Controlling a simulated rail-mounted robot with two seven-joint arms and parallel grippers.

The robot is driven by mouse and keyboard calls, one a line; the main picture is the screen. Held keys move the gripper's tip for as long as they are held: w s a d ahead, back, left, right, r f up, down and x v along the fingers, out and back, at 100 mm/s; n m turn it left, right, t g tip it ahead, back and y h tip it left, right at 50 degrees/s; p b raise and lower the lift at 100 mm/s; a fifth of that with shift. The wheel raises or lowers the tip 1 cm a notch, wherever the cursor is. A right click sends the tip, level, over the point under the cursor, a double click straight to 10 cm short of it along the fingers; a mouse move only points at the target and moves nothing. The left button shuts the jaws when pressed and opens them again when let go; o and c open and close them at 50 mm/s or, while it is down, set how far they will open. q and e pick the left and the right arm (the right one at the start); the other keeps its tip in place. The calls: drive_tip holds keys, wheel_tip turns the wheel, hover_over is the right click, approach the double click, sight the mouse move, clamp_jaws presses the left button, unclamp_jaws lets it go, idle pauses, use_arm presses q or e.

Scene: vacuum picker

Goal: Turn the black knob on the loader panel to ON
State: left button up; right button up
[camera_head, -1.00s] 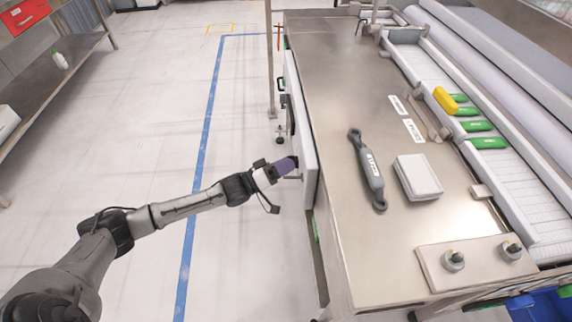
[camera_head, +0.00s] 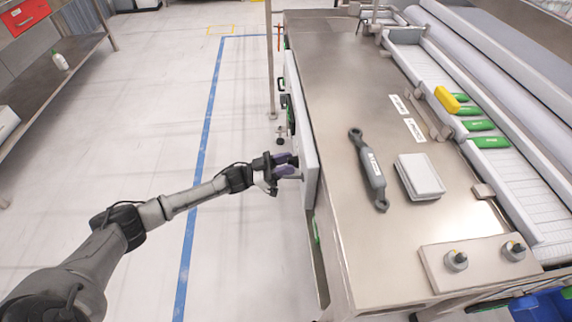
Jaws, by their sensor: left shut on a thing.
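The loader panel (camera_head: 308,158) is the pale upright plate on the left side of the steel machine, seen nearly edge-on. My left gripper (camera_head: 291,168) reaches it from the left, with its purple-grey fingers against the panel's outer face. The fingers are shut on what appears to be the black knob, which they hide. The knob's pointer and any ON mark cannot be read from this angle. My right gripper is not in view.
The steel top (camera_head: 350,90) holds a grey tool (camera_head: 371,174) and a white block (camera_head: 420,177). Other dark fittings (camera_head: 290,115) sit farther along the machine's left side. A thin steel post (camera_head: 270,70) stands beyond.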

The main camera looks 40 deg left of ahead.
use_arm(q)
drive_tip(key=shift+w+a+r+m+g+h, duration=0.1)
drive_tip(key=shift+m+g+h, duration=0.25)
drive_tip(key=shift+m+g, duration=1)
drive_tip(key=shift+m+g+h, duration=0.3)
drive_tip(key=shift+m+h, duration=0.1)
drive_tip(key=shift+m, duration=1.9)
drive_tip(key=shift+w+a+r+m+g+h, duration=0.1)
drive_tip(key=shift+m+g+h, duration=0.25)
drive_tip(key=shift+m+g, duration=1)
drive_tip(key=shift+m+t, duration=0.3)
drive_tip(key=shift+m, duration=0.6)
drive_tip(key=o, duration=0.6)
